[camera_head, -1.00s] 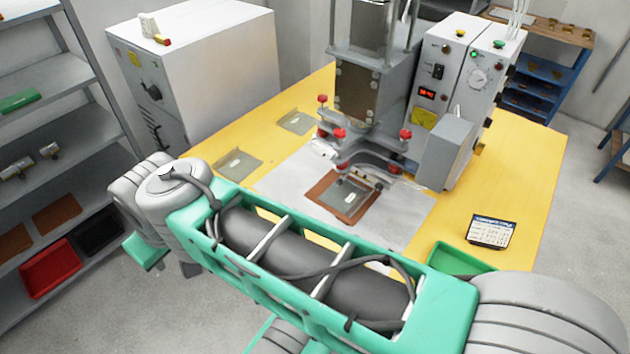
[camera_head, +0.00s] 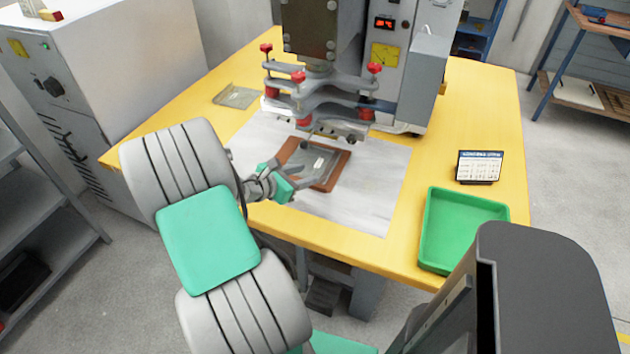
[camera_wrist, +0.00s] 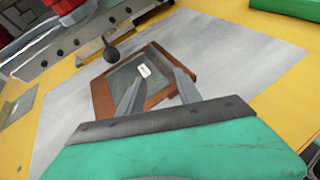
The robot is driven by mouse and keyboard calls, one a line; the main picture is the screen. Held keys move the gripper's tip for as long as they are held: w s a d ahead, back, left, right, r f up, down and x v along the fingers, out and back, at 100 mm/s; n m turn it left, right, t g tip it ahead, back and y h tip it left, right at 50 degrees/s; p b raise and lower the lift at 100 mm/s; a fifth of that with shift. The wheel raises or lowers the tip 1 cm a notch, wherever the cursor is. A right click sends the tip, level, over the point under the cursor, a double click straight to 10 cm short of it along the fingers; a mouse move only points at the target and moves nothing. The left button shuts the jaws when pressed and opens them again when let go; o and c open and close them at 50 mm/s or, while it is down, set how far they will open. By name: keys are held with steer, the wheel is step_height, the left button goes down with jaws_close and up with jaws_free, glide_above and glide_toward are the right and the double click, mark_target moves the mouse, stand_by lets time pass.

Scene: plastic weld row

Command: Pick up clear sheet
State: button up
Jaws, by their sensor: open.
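A clear sheet (camera_head: 323,165) with a small white label lies on a brown plate (camera_head: 328,184) under the front of the welding press. In the wrist view the clear sheet (camera_wrist: 150,66) lies on the brown frame (camera_wrist: 104,101), just beyond my fingertips. My gripper (camera_wrist: 156,82) is open and empty, its two grey fingers spread over the near part of the plate. In the head view my gripper (camera_head: 285,178) is at the plate's left side, partly hidden by my own wrist. Another clear sheet (camera_head: 237,96) lies on the yellow table at the back left.
The press (camera_head: 318,95) with red knobs stands right behind the plate, its clamp low over the far edge. A green tray (camera_head: 430,228) and a small calendar (camera_head: 480,167) stand at right. The pale mat's (camera_head: 372,205) front right is clear.

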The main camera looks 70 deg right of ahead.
mark_target(331, 171)
steer(key=shift+n+g, duration=0.4)
steer(key=shift+n, duration=0.1)
steer(key=x, duration=0.2)
steer(key=s+x, duration=0.1)
steer(key=x, duration=0.5)
steer(key=shift+s+a+b, duration=0.2)
steer(key=shift+s+b, duration=0.1)
steer(key=shift+s+d+f, duration=0.1)
steer(key=shift+d+f, duration=0.05)
steer(key=shift+d, duration=0.25)
steer(key=shift+c, duration=0.2)
jaws_close()
